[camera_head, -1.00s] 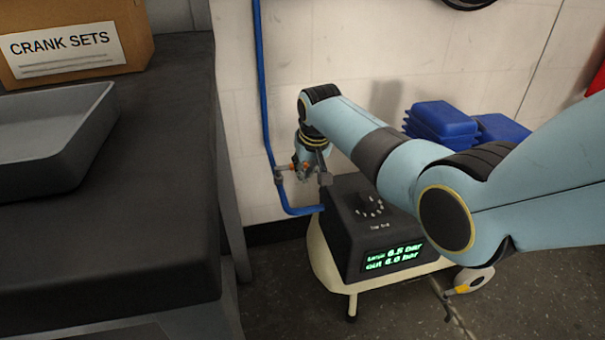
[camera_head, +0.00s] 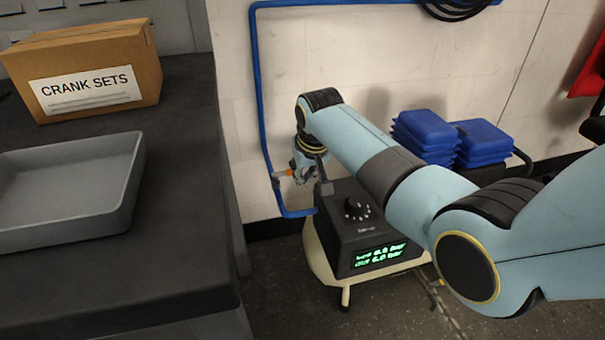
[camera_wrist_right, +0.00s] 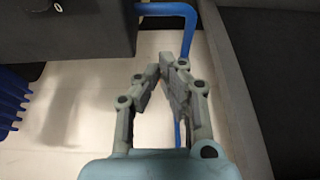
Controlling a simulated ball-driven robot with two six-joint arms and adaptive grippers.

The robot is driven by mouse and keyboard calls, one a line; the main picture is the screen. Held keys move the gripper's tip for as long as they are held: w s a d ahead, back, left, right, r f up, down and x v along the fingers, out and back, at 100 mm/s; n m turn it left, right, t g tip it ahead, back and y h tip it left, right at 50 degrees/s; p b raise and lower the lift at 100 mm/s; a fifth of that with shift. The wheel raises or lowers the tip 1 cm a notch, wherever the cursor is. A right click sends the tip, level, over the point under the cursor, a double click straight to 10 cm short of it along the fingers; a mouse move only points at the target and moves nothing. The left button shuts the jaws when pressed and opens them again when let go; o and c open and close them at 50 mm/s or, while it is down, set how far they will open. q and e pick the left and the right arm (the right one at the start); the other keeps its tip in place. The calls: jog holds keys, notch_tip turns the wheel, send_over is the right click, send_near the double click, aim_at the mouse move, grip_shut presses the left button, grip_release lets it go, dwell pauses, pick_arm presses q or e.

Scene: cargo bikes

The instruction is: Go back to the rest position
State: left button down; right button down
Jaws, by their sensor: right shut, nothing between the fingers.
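My right arm reaches in from the right in the head view. My right gripper (camera_head: 302,176) hangs beside the blue pipe (camera_head: 262,110), close to the black box with a dial (camera_head: 350,230); the arm hides part of it. In the right wrist view my right gripper (camera_wrist_right: 163,68) has its fingertips together with nothing between them. The blue pipe (camera_wrist_right: 187,25) runs behind the fingertips there. My left gripper is not in view.
The dark bench (camera_head: 190,120) on the left bears a grey tray (camera_head: 125,190) and a cardboard box labelled CRANK SETS (camera_head: 140,75). Blue stacked items (camera_head: 425,130) stand by the wall. The black box sits on a cream stand (camera_head: 318,258) with a green display, now blurred.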

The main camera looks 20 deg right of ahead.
jog(key=s+r+n+g, duration=0.1)
jog(key=s+r, duration=0.2)
jog(key=s, duration=1)
jog(key=s+d+r+n, duration=0.1)
jog(key=s+r, duration=0.2)
jog(key=s, duration=1)
jog(key=s+r+n+g, duration=0.1)
jog(key=s+r, duration=0.3)
jog(key=s, duration=0.9)
notch_tip(320, 180, down, 25)
jog(key=s+d+p, duration=0.2)
jog(key=s+d, duration=0.1)
jog(key=s+d+f+m+g, duration=0.1)
jog(key=s+f+g, duration=0.1)
jog(key=s+f, duration=1.2)
jog(key=s, duration=0.4)
jog(key=shift+s+f, duration=0.2)
jog(key=shift+f, duration=0.1)
jog(key=shift+s, duration=0.1)
